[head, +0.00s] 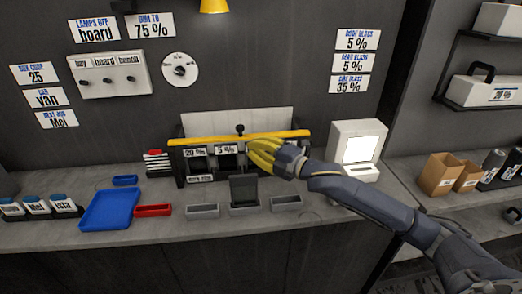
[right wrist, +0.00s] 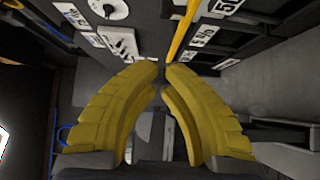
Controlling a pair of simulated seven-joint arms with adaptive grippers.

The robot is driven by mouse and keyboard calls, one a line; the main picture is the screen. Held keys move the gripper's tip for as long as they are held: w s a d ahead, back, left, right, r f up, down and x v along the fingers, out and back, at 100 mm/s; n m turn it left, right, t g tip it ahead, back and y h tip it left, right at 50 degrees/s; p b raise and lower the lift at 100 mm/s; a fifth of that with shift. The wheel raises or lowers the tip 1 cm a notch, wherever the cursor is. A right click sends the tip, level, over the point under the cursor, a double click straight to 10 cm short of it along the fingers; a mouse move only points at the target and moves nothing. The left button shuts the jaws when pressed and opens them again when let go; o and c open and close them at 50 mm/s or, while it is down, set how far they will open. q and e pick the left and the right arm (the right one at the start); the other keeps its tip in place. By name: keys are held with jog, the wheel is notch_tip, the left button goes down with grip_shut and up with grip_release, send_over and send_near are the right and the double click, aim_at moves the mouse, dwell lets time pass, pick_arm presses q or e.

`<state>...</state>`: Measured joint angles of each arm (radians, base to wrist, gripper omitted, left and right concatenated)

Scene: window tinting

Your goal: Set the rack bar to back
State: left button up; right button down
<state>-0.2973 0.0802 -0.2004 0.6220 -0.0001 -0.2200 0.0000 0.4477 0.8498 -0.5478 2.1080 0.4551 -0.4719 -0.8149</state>
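The rack (head: 180,168) stands on the counter against the back wall, with a yellow bar (head: 205,139) across its top. The bar also shows in the right wrist view (right wrist: 183,30). A small black knob (head: 240,129) stands up at the bar's middle. Cards reading 20 % and 5 % mark the rack's slots. My right gripper (head: 252,145) is at the bar, just right of the knob. In the right wrist view its yellow fingertips (right wrist: 162,68) nearly meet, with a dark sliver between them; whether they grip anything is unclear. My left gripper is not in view.
In front of the rack are grey trays (head: 286,203), the middle one holding a dark upright panel (head: 243,188). A blue tray (head: 109,210) and red tray (head: 153,210) lie left. A white machine (head: 357,145) stands right, near my forearm.

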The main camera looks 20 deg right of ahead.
aim_at(240, 135)
jog(key=shift+w+a, duration=0.3)
jog(key=shift+w, duration=1.1)
jog(key=shift+w+a, duration=0.3)
jog(key=shift+w, duration=1.1)
jog(key=shift+w+a, duration=0.3)
jog(key=shift+w, duration=1.1)
